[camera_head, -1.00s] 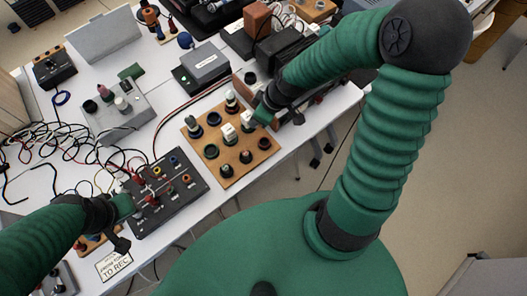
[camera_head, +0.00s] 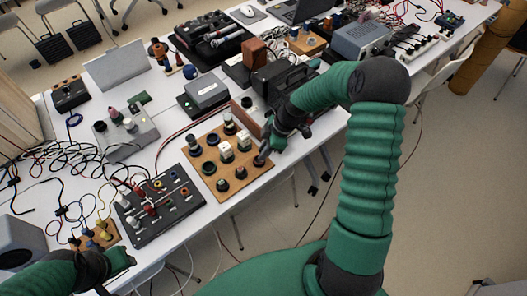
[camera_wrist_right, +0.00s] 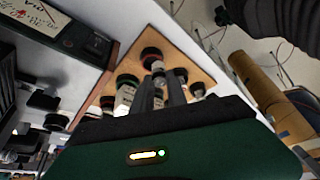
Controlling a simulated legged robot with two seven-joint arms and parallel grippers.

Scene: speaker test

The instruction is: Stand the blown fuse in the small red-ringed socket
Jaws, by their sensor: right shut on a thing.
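A wooden board (camera_head: 232,193) carries several round dark sockets and upright fuse-like pieces, two of them white blocks (camera_head: 226,153). My right gripper (camera_head: 264,158) is low over the board's right corner. In the right wrist view its fingers (camera_wrist_right: 165,92) are shut on a small pale piece, seemingly a fuse and mostly hidden between them. Red-ringed dark sockets show there, one (camera_wrist_right: 152,56) beyond the fingertips. I cannot tell whether the held piece touches a socket. My left gripper (camera_head: 122,259) is at the lower left, away from the board; its jaws are unclear.
A black panel (camera_head: 160,212) with coloured terminals lies left of the board. A grey box (camera_head: 203,92) and a black case (camera_head: 282,80) stand behind it. Loose cables cover the table's left side. The table's front edge is close to the board.

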